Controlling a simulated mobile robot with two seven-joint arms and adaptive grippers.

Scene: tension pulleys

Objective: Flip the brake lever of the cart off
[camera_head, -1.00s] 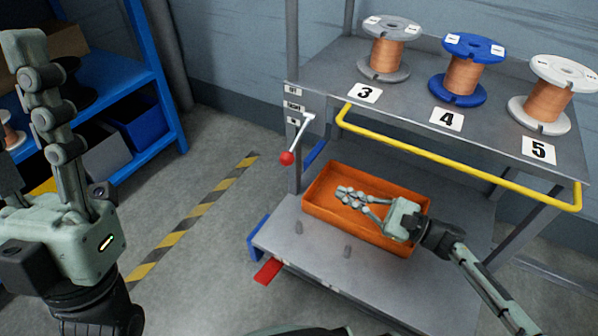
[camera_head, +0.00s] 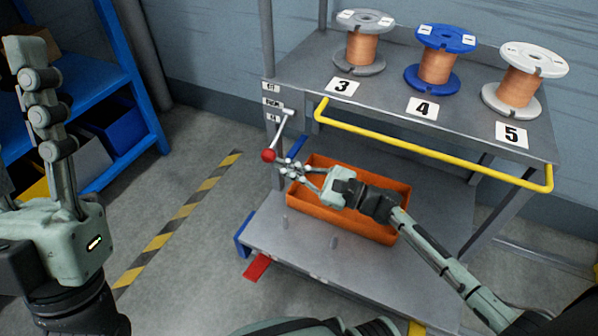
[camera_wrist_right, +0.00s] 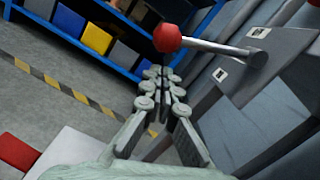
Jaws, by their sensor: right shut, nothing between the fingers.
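The brake lever (camera_head: 279,132) is a silver rod with a red ball knob (camera_head: 268,156), on the left front post of the cart (camera_head: 285,75). It slants down and left from its pivot beside small labels. My right gripper (camera_head: 284,168) is shut and empty, its fingertips just right of and slightly below the knob. In the right wrist view the lever (camera_wrist_right: 215,46) and its red knob (camera_wrist_right: 167,38) show beyond and above the fingertips (camera_wrist_right: 160,72); I cannot tell whether they touch. My left gripper (camera_head: 42,110) stands at the left, fingers pointing up, away from the cart; its opening is unclear.
An orange bin (camera_head: 330,217) sits on the cart's lower shelf, under my right arm. Spools of copper wire stand on top, behind a yellow handle (camera_head: 430,150). A red pedal (camera_head: 257,267) juts from the lower left. A blue rack (camera_head: 130,70) is at left; floor between is clear.

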